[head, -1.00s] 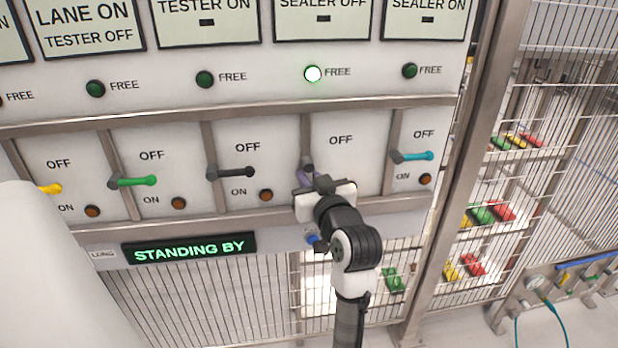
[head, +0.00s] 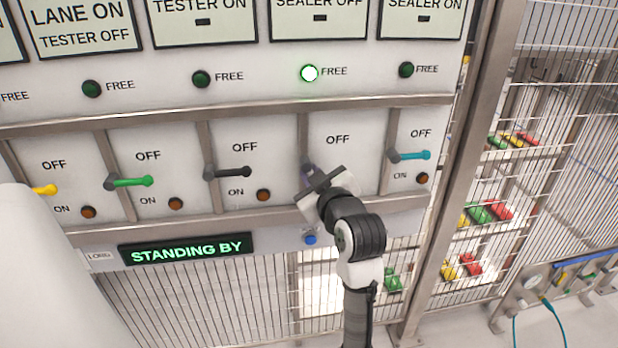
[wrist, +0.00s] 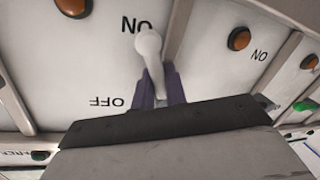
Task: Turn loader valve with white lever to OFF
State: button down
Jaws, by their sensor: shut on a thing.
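The white lever (wrist: 150,55) shows in the wrist view, with its rounded end by the ON label. My gripper (wrist: 161,88) is shut on it, with one purple finger on each side of the shaft. In the head view my gripper (head: 309,179) is tilted against the panel (head: 345,160) below the lit FREE lamp (head: 309,73) and hides the lever and the ON label there. The OFF label (head: 338,140) is clear above the gripper. It also shows in the wrist view, left of the fingers.
A black lever (head: 232,173) and a green lever (head: 132,182) stand on panels to the left, a cyan lever (head: 412,156) to the right. Metal dividers separate the panels. A display (head: 187,249) reads STANDING BY. A blue button (head: 310,239) sits below my gripper.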

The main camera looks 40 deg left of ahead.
aim_at(316, 158)
jog(key=n, duration=0.2)
jog(key=n+h, duration=0.1)
jog(key=w+d+r+n+b, duration=0.1)
jog(key=n, duration=0.1)
jog(key=shift+n+t+h, duration=0.3)
jog(key=shift+w+r+n+h, duration=0.1)
jog(key=shift+r+n+h, duration=0.2)
jog(key=shift+n, duration=0.8)
jog(key=shift+r+n+t+b, duration=0.25)
jog(key=shift+n+b, duration=0.1)
jog(key=shift+n, duration=0.4)
jog(key=shift+r+n+t+b, duration=0.2)
jog(key=shift+n+t+b, duration=0.1)
jog(key=shift+n, duration=0.45)
jog(key=shift+h, duration=0.3)
jog(key=c, duration=1.5)
grip_release()
jog(key=shift+d, duration=0.1)
